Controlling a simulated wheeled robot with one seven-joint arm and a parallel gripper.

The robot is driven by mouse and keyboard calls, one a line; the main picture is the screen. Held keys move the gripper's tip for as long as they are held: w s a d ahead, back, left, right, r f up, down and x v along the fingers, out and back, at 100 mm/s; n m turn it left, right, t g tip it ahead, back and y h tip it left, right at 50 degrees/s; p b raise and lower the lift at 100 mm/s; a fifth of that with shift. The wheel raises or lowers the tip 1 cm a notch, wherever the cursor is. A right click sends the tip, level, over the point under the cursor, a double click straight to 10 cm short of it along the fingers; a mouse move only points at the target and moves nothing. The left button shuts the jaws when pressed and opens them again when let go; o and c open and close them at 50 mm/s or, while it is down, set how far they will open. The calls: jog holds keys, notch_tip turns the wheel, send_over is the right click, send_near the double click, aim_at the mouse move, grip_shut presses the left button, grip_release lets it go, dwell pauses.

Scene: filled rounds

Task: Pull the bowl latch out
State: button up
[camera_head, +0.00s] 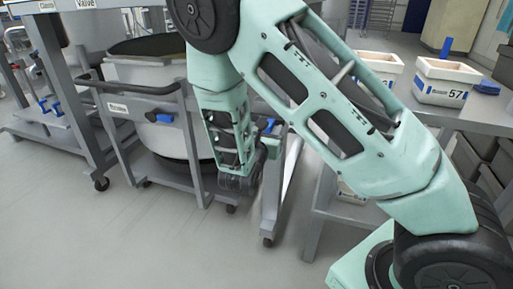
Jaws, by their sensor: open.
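A large white bowl (140,73) with a dark top stands in a grey wheeled trolley (112,137) at the left. A blue latch-like handle (163,118) with a dark knob sits on the trolley's side, in front of the bowl. Another blue piece (269,126) shows partly behind my arm, by the trolley's right side. I cannot tell which of the two is the bowl latch. My gripper (240,184) hangs low in front of the trolley's right part, apart from the left blue handle. It is open, and its fingers are small and dark in this view.
A grey bench (482,116) at the right carries white bins, one marked 57 (443,82). A grey table frame (62,95) stands at the left, with blue levers (50,106) low on it. The floor (100,235) at the front left is clear.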

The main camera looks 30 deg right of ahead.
jog(key=p+v, duration=0.2)
jog(key=v, duration=1.3)
jog(key=shift+s, duration=0.15)
